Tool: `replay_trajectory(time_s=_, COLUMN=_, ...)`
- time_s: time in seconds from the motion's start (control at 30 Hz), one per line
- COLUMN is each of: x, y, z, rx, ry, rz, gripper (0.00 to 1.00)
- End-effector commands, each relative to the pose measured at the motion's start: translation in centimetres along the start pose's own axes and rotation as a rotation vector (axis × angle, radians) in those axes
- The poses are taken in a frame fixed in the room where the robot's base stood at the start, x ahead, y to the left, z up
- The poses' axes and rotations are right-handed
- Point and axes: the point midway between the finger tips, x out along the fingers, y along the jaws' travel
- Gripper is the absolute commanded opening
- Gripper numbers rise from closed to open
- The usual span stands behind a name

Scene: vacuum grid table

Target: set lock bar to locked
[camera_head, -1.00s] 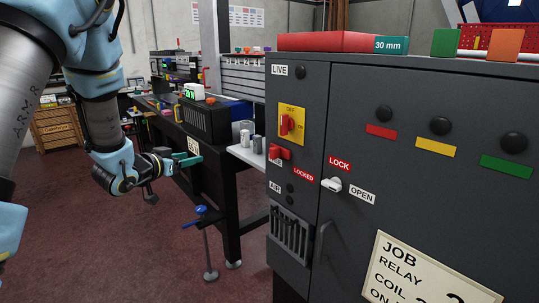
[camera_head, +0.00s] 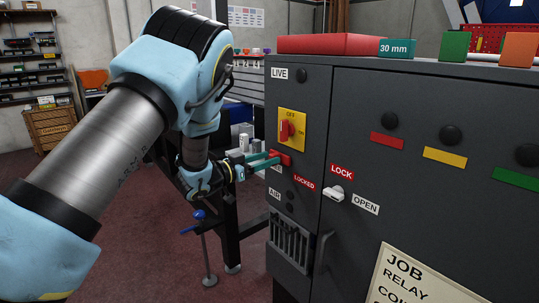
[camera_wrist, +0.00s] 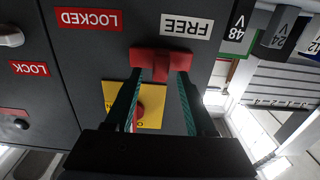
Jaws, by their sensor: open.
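The red lock bar (camera_head: 282,155) is on the dark cabinet front, below the yellow OFF switch plate (camera_head: 290,130). In the wrist view, which is upside down, the lock bar (camera_wrist: 160,57) has a raised middle tab and sits beside the white FREE label (camera_wrist: 187,27). The red LOCKED label (camera_wrist: 88,18) is farther to the left there. My gripper (camera_head: 266,160) is at the bar with its teal fingers pointing at the cabinet. In the wrist view, my gripper (camera_wrist: 161,78) is open, with one finger on each side of the tab. Contact cannot be told.
A white LOCK/OPEN door latch (camera_head: 334,193) is right of the bar, and a vertical door handle (camera_head: 322,250) is below. The red switch knob (camera_head: 286,131) is close above my fingers.

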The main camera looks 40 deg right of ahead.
Motion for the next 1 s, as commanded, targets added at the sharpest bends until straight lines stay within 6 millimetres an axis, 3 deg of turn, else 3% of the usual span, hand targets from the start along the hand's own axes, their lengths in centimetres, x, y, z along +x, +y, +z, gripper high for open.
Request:
replay_trajectory(time_s=0.17, x=1.4, y=0.0, z=0.0, rx=0.001, ry=-0.001, rz=0.0, gripper=0.55)
replay_trajectory(time_s=0.47, x=1.6, y=0.0, z=0.0, rx=0.0, ry=0.0, rz=-0.002, gripper=0.55)
replay_trajectory(time_s=0.9, x=1.6, y=0.0, z=0.0, rx=0.0, ry=0.0, rz=-0.002, gripper=0.07)
replay_trajectory(time_s=1.0, x=1.5, y=0.0, z=0.0, rx=0.0, ry=0.0, rz=-0.002, gripper=0.0)
